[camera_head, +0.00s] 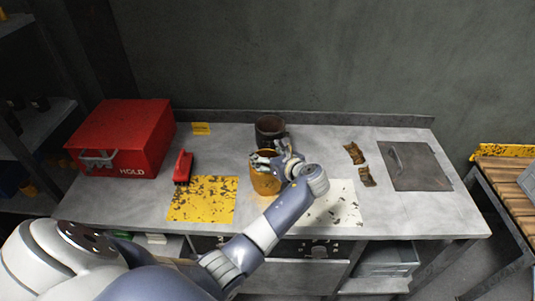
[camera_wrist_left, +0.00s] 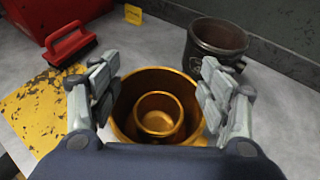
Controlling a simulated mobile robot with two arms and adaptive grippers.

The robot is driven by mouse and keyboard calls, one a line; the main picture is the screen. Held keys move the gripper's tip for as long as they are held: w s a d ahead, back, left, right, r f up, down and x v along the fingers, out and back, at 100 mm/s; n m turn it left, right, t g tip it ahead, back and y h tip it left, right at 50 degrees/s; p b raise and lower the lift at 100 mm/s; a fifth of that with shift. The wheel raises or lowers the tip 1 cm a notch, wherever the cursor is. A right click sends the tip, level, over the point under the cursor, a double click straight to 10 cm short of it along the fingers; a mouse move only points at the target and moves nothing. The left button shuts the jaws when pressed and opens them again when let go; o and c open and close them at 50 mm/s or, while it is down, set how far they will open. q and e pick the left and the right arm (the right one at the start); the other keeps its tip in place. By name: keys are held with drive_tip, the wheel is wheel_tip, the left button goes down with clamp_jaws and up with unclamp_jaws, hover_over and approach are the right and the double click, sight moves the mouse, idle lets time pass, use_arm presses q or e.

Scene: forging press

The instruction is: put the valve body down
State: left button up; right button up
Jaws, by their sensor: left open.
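The valve body appears to be the brass-coloured round hollow part (camera_head: 264,183) on the grey workbench (camera_head: 300,140), between the yellow and white patches. In the left wrist view the brass part (camera_wrist_left: 127,122) is upright, with a smaller round cup shape inside its rim. My left gripper (camera_head: 275,161) is above it. In the left wrist view my left gripper (camera_wrist_left: 158,95) is open, with one finger on each side of the rim; I cannot tell whether they touch it. Its lower side is partly hidden by the arm. My right gripper is not in view.
A dark pot (camera_head: 270,128) stands close behind. A red HOLD box (camera_head: 120,135), a red brush (camera_head: 183,166) and a worn yellow patch (camera_head: 203,200) are left. A speckled white patch (camera_head: 343,203), brown pieces (camera_head: 361,164) and a dark plate (camera_head: 414,166) are right.

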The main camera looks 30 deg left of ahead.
use_arm(q)
drive_tip(key=r+b+v, duration=0.1)
drive_tip(key=b+v, duration=0.1)
drive_tip(key=v, duration=1)
drive_tip(key=shift+r, duration=0.15)
